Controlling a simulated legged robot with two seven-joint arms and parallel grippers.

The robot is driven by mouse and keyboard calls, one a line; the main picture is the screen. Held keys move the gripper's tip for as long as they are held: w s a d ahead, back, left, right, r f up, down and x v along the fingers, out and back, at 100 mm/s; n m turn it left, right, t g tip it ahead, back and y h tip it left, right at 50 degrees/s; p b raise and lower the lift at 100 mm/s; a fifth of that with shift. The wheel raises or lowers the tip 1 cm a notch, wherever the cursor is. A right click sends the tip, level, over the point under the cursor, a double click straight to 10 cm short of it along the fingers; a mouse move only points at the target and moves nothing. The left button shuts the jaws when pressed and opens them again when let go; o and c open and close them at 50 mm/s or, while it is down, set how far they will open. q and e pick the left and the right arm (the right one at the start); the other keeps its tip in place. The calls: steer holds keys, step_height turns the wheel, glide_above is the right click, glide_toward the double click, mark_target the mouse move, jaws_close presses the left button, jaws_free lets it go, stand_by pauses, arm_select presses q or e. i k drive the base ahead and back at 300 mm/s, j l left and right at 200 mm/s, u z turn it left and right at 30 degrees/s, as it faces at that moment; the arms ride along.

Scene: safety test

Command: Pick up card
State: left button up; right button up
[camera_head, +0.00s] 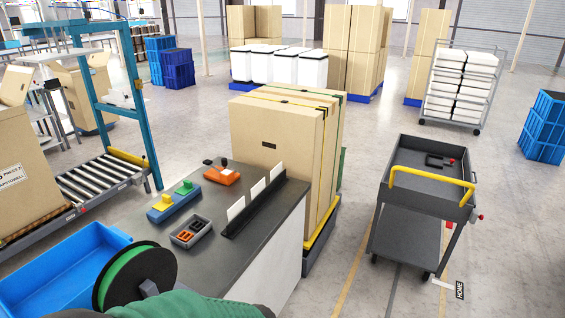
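Three white cards stand upright in a row in a long black holder (255,211) along the right side of the dark tabletop (215,265). The near card (236,208), the middle card (258,188) and the far card (277,171) are apart from each other. Their lower edges are hidden in the holder. Any print on them is too small to read. Neither of my grippers is in view, and nothing touches the cards.
On the table are an orange device (221,176), a blue block with yellow and green parts (173,202) and a grey box with orange and black pieces (190,232). A blue bin (60,265) stands left. Tall cartons (270,145) stand behind; a black cart (425,185) stands right.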

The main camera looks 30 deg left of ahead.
mark_target(278, 170)
steer(key=i+u, duration=0.25)
steer(key=i, duration=0.2)
steer(key=i+l+u, duration=0.2)
steer(key=i, duration=0.25)
steer(key=i+l+u, duration=0.25)
steer(key=i, duration=0.2)
steer(key=i+l+u, duration=0.2)
steer(key=i, duration=0.25)
